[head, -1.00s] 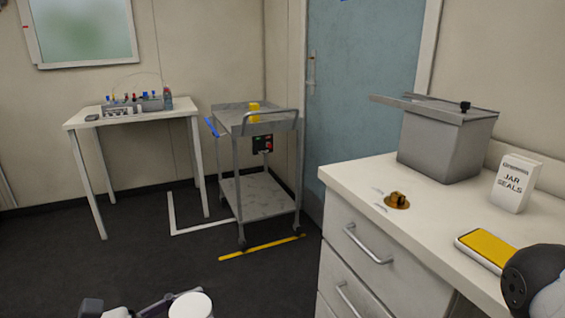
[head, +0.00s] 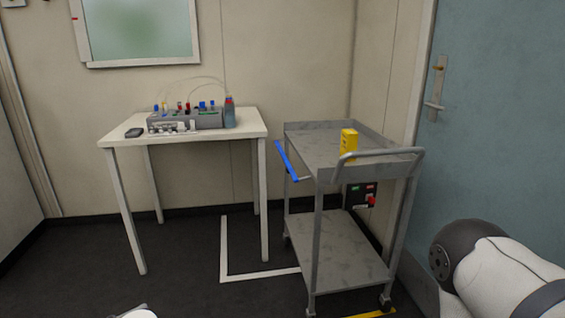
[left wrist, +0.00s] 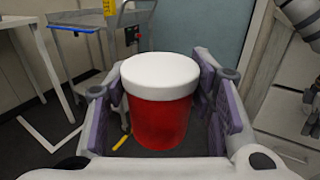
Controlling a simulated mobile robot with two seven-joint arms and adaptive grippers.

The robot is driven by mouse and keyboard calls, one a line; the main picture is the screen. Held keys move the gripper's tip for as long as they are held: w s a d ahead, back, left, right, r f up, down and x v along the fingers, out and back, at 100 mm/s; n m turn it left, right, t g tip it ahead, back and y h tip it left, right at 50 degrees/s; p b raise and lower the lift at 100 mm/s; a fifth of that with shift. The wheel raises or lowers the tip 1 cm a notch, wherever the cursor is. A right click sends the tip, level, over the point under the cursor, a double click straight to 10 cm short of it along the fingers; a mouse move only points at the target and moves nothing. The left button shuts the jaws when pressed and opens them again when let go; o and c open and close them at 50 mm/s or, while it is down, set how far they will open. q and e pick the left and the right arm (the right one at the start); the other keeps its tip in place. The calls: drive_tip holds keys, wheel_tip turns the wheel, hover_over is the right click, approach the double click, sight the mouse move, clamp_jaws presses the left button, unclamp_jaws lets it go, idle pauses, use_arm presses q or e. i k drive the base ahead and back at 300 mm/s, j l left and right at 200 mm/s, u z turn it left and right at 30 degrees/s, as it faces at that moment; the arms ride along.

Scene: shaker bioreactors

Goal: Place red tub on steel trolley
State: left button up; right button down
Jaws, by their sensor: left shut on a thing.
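The red tub (left wrist: 160,118) has a white lid (left wrist: 159,72) and is upright between the fingers of my left gripper (left wrist: 163,100) in the left wrist view. The left gripper is shut on it. In the head view, only a small piece of white shows at the bottom edge, and the tub's red body cannot be seen. The steel trolley (head: 338,259) stands ahead, right of centre, with an upper tray, a lower shelf and a push handle. A yellow object (head: 348,145) stands on its upper tray. My right gripper is not in view; only my right arm shows at lower right.
A blue bar (head: 287,160) juts from the trolley's left side. A blue door (head: 490,120) is at right. Dark floor lies open in front.

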sight(333, 146)
drive_tip(key=i+z, duration=0.25)
drive_tip(key=i, duration=0.2)
drive_tip(key=i+j+z, duration=0.2)
drive_tip(key=i, duration=0.25)
drive_tip(key=i+j+z, duration=0.1)
drive_tip(key=i+z, duration=0.15)
drive_tip(key=i, duration=0.15)
drive_tip(key=i+j+z, duration=0.2)
drive_tip(key=i, duration=0.25)
drive_tip(key=i+l, duration=0.35)
drive_tip(key=i+l+z, duration=0.15)
drive_tip(key=i+l, duration=0.15)
drive_tip(key=i, duration=0.2)
